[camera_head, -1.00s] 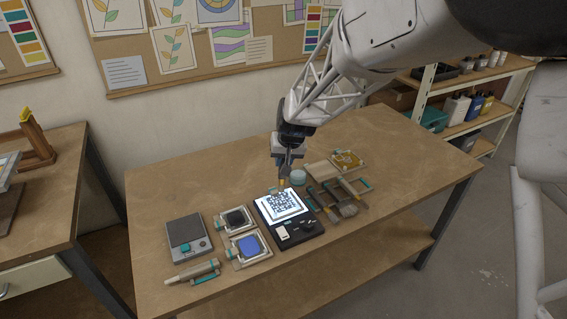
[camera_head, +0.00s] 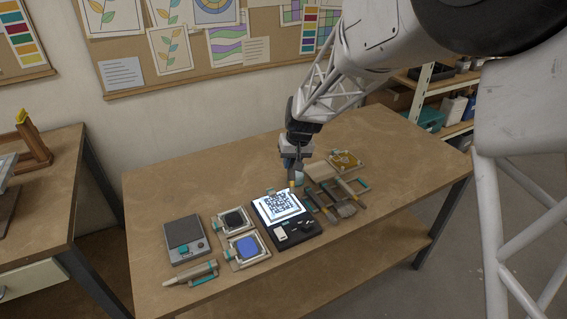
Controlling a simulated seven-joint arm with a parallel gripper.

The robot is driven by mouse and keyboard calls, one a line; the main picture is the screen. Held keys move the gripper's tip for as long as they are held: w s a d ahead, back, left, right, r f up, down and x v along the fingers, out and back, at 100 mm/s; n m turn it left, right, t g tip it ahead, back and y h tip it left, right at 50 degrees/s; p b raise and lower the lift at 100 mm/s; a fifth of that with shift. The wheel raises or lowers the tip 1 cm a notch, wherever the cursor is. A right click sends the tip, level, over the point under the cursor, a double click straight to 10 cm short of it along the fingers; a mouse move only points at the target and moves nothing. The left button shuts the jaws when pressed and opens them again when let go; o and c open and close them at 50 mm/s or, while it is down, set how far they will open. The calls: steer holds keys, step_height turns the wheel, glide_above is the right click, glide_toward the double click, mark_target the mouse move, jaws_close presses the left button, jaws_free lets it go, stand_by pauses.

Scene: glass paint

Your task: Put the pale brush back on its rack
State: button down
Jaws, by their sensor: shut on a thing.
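My gripper (camera_head: 292,182) points down just behind the lit panel, close to the left side of the brush rack. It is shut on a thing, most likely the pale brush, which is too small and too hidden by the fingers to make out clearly. The wooden rack (camera_head: 322,206) lies right of the lit panel. It holds tools with teal and pale parts, and a broad pale brush head shows at its front. I cannot tell whether the held thing touches the rack.
The lit panel (camera_head: 277,205) carries a dark pattern. Left of it are two framed pads, black (camera_head: 234,220) and blue (camera_head: 247,246), a grey scale (camera_head: 185,239) and a pale tool (camera_head: 190,274). A tray with amber pieces (camera_head: 345,160) lies behind the rack. The table's right side is clear.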

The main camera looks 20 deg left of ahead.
steer(key=w+d+f+n+g+h, duration=0.2)
steer(key=w+d+f+g+h, duration=0.15)
steer(key=w+d, duration=0.45)
steer(key=n+g+h, duration=0.1)
steer(key=g+h, duration=0.1)
steer(key=h, duration=0.2)
glide_above(358, 187)
steer(key=shift+y, duration=0.25)
step_height(358, 187, down, 4)
steer(key=shift+w+f, duration=0.1)
steer(key=shift+w, duration=0.05)
steer(key=shift+f, duration=0.15)
steer(key=shift+f, duration=2.2)
steer(key=shift+f, duration=0.55)
steer(key=c, duration=0.9)
jaws_free()
steer(key=shift+a, duration=0.1)
steer(key=shift+v, duration=3.85)
